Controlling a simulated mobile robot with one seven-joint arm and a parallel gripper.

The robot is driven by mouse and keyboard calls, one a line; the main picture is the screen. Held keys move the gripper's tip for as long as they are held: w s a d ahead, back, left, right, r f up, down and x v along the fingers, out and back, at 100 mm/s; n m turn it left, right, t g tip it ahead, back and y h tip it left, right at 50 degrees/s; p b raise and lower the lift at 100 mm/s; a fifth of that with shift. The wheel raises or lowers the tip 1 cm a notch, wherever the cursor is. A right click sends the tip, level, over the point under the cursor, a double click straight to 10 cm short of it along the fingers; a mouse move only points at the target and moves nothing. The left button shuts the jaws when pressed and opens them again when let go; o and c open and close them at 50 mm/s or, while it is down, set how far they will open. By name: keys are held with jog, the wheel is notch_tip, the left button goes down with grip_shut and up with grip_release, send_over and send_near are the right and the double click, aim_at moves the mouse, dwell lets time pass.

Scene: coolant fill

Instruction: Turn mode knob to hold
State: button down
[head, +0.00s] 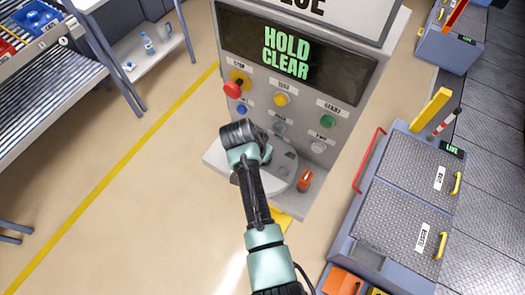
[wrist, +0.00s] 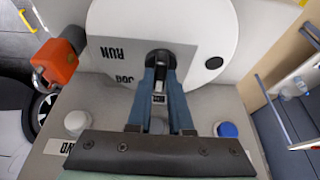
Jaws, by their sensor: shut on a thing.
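The mode knob (wrist: 160,59) is a small black knob at the centre of a white round dial (wrist: 205,22) in the wrist view. The dial shows the words RUN and JOG upside down, with a dark spot to the right. My gripper (wrist: 161,72) is shut on the knob, one finger on each side. The fingers hide part of the dial, and I cannot tell where the knob points. In the head view my wrist covers the knob, and the dial (head: 278,190) shows only partly. The panel display (head: 286,52) above reads HOLD CLEAR in green.
A red stop button (head: 232,89), a yellow button (head: 282,99), a green button (head: 327,121) and a blue button (head: 241,108) sit above the dial. An orange-red fitting (head: 305,180) stands at its right. A grey cart (head: 400,215) is at right, shelving (head: 150,48) at upper left.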

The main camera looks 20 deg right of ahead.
jog(key=c, duration=0.8)
grip_release()
jog(key=shift+r, duration=0.1)
jog(key=b+v, duration=0.2)
jog(key=v, duration=1)
jog(key=shift+s+a+r, duration=0.15)
jog(key=shift+a+r, duration=0.05)
jog(key=shift+r, duration=0.15)
